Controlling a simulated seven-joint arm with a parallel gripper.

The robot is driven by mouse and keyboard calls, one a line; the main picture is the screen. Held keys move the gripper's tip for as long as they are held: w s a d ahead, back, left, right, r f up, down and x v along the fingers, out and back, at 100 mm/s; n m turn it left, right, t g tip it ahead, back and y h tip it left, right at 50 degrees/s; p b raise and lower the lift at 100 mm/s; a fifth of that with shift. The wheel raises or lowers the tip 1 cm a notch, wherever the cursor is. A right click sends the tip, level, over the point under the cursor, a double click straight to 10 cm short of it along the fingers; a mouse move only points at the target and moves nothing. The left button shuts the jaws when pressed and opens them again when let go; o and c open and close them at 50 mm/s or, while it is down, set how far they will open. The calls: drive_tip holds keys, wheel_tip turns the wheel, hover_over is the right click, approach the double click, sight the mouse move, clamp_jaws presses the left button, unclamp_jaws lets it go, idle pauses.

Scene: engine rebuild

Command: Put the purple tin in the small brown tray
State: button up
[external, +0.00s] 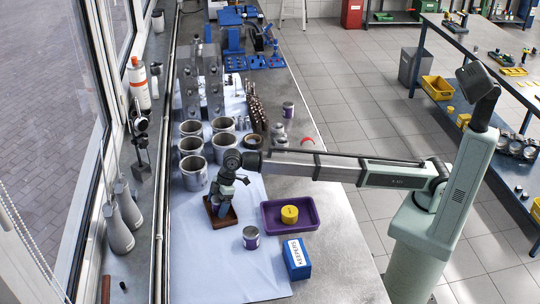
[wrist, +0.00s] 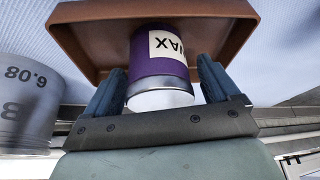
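The purple tin (wrist: 155,62), with a white label and a pale silvery end, is between my gripper's blue fingers in the wrist view. A narrow gap shows between it and the right finger; the left finger is at its side. The small brown tray (wrist: 95,40) is directly beyond it, and it also shows on the bench in the external view (external: 229,220). My gripper (wrist: 163,85) looks open around the tin, low over the tray in the external view (external: 226,194). There the gripper mostly hides the tin, and contact with the tray floor is unclear.
A purple tray (external: 270,224) with a yellow tin (external: 289,214) lies to the right. Another purple-banded tin (external: 251,238) and a blue labelled box (external: 297,259) are nearer. Grey cylinders (external: 193,172) stand behind, close to my gripper. The pale mat (external: 215,270) is clear in front.

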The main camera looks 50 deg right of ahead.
drive_tip(key=v, duration=1.2)
